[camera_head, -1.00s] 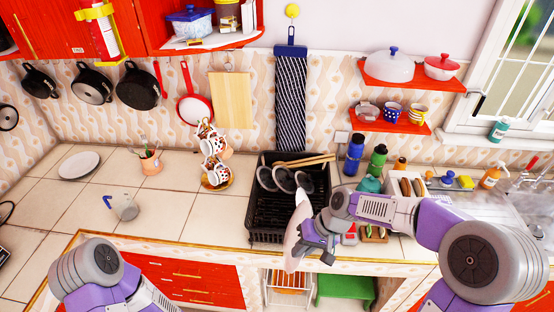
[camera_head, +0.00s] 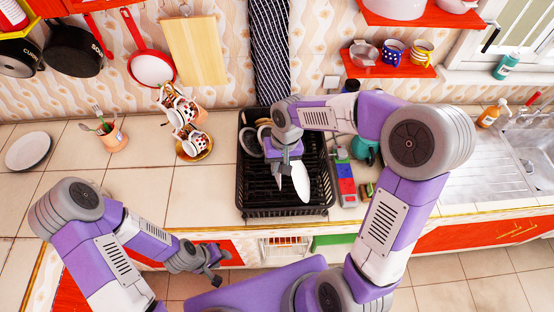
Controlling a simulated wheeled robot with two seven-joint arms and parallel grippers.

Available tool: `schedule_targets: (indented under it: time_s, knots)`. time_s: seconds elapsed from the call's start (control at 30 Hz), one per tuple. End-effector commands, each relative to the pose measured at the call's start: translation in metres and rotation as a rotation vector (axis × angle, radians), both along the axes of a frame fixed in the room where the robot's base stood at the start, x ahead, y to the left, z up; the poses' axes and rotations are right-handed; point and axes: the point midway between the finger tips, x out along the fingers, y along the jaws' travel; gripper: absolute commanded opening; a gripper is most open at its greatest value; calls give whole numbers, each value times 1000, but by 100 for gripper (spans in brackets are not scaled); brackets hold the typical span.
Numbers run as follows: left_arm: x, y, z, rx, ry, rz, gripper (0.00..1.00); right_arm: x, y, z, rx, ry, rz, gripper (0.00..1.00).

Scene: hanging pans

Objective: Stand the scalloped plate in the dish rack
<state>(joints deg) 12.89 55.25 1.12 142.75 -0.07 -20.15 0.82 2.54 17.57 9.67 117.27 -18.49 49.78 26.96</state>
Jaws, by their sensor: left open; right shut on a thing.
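The white scalloped plate (camera_head: 302,183) stands upright, seen nearly edge-on, over the front right part of the black dish rack (camera_head: 253,205). My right gripper (camera_head: 288,166) is shut on the plate from above; the wrist hides its upper part. I cannot tell whether the plate's lower edge touches the rack floor. My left gripper (camera_head: 208,266) is open and empty, low in front of the counter edge, left of the rack.
A mug tree (camera_head: 187,127) stands left of the rack. A red and blue item (camera_head: 346,184) sits close to its right. Another white plate (camera_head: 28,151) lies far left.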

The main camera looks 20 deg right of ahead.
Motion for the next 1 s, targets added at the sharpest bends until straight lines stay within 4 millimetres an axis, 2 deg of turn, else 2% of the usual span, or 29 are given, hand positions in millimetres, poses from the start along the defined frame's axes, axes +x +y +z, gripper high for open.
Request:
schedule_targets:
  time_s: [0.17,1.0]
  knots:
    - [0,0,-3,0,-1,0,41,0,0,-15,1,1,0,0]
    - [1,0,-56,0,-1,0,41,0,0,-83,2,-2,2,0]
